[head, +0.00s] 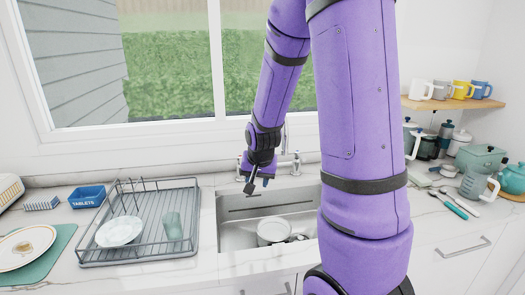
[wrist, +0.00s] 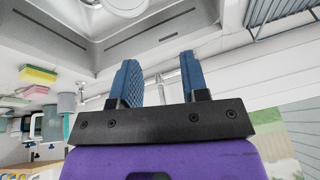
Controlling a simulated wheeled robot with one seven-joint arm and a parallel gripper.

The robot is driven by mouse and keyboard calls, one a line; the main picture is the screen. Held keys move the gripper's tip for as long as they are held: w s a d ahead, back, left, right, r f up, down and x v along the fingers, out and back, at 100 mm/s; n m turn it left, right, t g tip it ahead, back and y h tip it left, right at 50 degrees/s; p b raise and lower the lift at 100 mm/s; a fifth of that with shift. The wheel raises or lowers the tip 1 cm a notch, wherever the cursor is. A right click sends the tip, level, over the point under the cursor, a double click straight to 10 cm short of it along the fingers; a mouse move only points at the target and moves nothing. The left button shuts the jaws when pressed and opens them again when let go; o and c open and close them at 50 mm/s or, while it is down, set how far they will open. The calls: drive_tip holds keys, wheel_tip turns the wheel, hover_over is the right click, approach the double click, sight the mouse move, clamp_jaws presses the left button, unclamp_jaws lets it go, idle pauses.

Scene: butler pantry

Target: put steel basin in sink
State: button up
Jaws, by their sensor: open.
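The sink (head: 235,235) is set into the white counter below the window, partly hidden by my purple arm. A round, pale metallic vessel that looks like the steel basin (head: 273,232) sits inside on the sink floor. It also shows in the wrist view, cut off by the top edge (wrist: 125,5). My gripper (head: 258,184) is above the back part of the sink, apart from the basin. In the wrist view its two blue fingers (wrist: 158,78) are spread with nothing between them.
A dish rack (head: 140,255) with a white plate (head: 119,231) and a glass (head: 172,226) stands left of the sink. The faucet (head: 292,163) rises behind it. Pots, including a teal one (head: 480,160), and a mug shelf (head: 440,103) are at right.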

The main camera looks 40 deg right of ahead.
drive_tip(key=s+a+r+n+t+y, duration=0.1)
drive_tip(key=s+a+r+n, duration=0.15)
drive_tip(key=a+r, duration=0.35)
drive_tip(key=s+a+r+n, duration=0.2)
drive_tip(key=s+a+r, duration=0.15)
drive_tip(key=r, duration=0.35)
drive_tip(key=s+a+r+n, duration=0.2)
drive_tip(key=s+a+r, duration=0.1)
drive_tip(key=s, duration=0.4)
drive_tip(key=s+a+r+n, duration=0.2)
drive_tip(key=s+a+r, duration=0.1)
drive_tip(key=s+r, duration=0.2)
drive_tip(key=shift+s+a+y, duration=0.35)
drive_tip(key=shift+s+y, duration=0.05)
drive_tip(key=shift+s, duration=0.6)
drive_tip(key=shift+a+r+n, duration=0.1)
drive_tip(key=shift+n, duration=0.15)
